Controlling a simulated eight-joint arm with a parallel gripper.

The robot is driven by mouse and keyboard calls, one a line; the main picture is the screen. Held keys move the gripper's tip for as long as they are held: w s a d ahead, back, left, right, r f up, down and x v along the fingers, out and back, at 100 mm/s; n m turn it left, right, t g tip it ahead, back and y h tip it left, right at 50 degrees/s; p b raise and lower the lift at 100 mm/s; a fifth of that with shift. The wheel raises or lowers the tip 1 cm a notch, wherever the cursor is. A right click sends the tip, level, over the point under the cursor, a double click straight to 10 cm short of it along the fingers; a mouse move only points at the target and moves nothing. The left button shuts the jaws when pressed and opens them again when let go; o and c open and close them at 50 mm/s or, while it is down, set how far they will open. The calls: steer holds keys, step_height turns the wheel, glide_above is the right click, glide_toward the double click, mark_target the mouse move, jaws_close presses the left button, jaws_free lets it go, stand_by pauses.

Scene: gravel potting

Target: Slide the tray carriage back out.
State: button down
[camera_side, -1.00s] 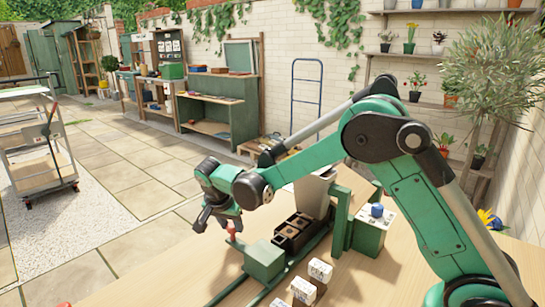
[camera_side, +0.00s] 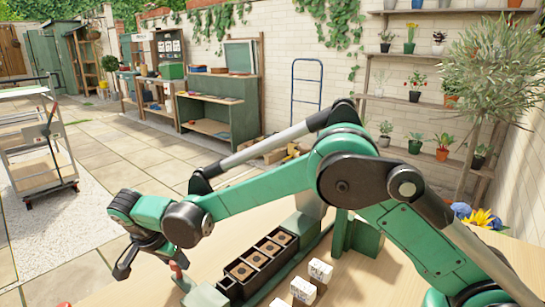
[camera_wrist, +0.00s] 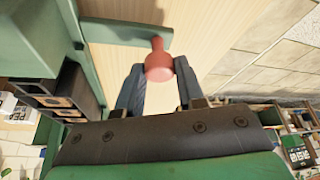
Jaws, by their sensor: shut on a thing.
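The tray carriage (camera_side: 205,297) is green and lies on rails at the bottom of the side view. It carries a black tray (camera_side: 243,284) with several square brown pots. A red knob (camera_wrist: 158,62) stands on the carriage's green arm (camera_wrist: 125,33); it also shows in the side view (camera_side: 177,268). My gripper (camera_wrist: 160,72) has one dark finger on each side of the knob and is shut on it. In the side view my gripper (camera_side: 150,262) is low at the left. The tray's near end shows at left in the wrist view (camera_wrist: 85,92).
A grey hopper (camera_side: 309,200) and green frame (camera_side: 352,238) stand behind the tray. White labelled blocks (camera_side: 320,270) lie right of the rails. The wooden bench is clear around the knob. A wheeled trolley (camera_side: 45,150) stands far left.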

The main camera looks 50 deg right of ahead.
steer(key=c, duration=0.5)
jaws_free()
steer(key=shift+c, duration=0.2)
steer(key=shift+v, duration=2.8)
steer(key=s+d+r+n+t+y, duration=0.2)
steer(key=s+d+r+n+y, duration=0.1)
steer(key=s+d+r+n, duration=0.4)
steer(key=s+d+f+n+t+y, duration=0.1)
steer(key=s+d+f+n+t, duration=0.2)
steer(key=s+d+n, duration=0.3)
steer(key=shift+s+d, duration=0.25)
steer(key=shift+s, duration=0.85)
